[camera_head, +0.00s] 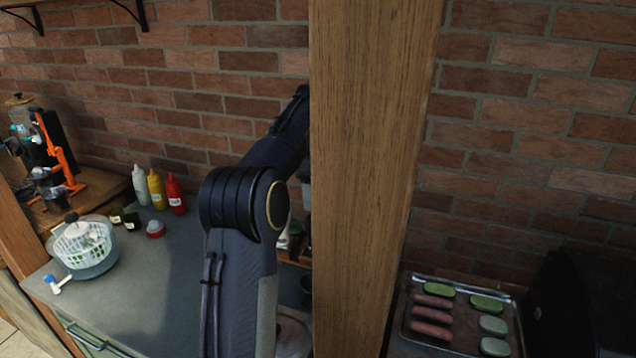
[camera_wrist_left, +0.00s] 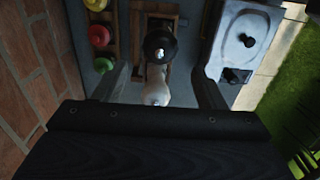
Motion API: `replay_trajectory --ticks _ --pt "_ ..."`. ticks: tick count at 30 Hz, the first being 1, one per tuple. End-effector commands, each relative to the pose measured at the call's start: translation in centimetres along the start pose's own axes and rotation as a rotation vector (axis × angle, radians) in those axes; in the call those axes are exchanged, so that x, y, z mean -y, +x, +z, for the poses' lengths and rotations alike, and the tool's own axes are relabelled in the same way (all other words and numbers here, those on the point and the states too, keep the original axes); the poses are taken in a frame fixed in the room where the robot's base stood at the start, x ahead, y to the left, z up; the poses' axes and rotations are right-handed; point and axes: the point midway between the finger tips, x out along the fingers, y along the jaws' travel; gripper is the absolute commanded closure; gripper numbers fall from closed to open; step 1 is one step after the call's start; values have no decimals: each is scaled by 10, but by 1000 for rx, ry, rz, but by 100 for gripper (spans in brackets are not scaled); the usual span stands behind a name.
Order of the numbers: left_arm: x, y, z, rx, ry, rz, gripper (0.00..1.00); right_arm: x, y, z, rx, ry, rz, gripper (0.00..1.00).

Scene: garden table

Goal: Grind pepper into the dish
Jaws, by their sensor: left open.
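My left arm reaches up the middle of the head view and passes behind a wooden post, which hides its gripper there. In the left wrist view my left gripper (camera_wrist_left: 160,77) is open, one finger on each side. A pale, round-topped object (camera_wrist_left: 156,94) shows between the fingers; I cannot tell whether it is the pepper grinder or whether the fingers touch it. Just beyond it is a dark round-topped object (camera_wrist_left: 160,46) with a pale knob, on a wooden stand. I cannot make out the dish with certainty. My right gripper is not in view.
The wooden post (camera_head: 370,180) blocks the middle. Left counter: salad spinner (camera_head: 85,262), sauce bottles (camera_head: 157,190), orange press (camera_head: 62,155). Right: grill tray (camera_head: 450,345) with sausages and patties. The wrist view shows coloured lids (camera_wrist_left: 101,36) near the brick wall (camera_wrist_left: 35,80).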

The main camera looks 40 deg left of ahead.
Motion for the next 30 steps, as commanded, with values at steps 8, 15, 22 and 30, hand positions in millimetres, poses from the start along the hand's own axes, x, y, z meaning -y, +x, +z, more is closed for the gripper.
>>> replay_trajectory --ticks 8,15,22,30 --pt "1 26 0 1 1 0 36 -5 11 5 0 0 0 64" --pt "1 45 0 1 2 -1 36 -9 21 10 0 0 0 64" --pt "1 63 0 1 2 0 36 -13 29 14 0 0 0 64" --pt "0 77 0 1 3 1 36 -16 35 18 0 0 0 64"
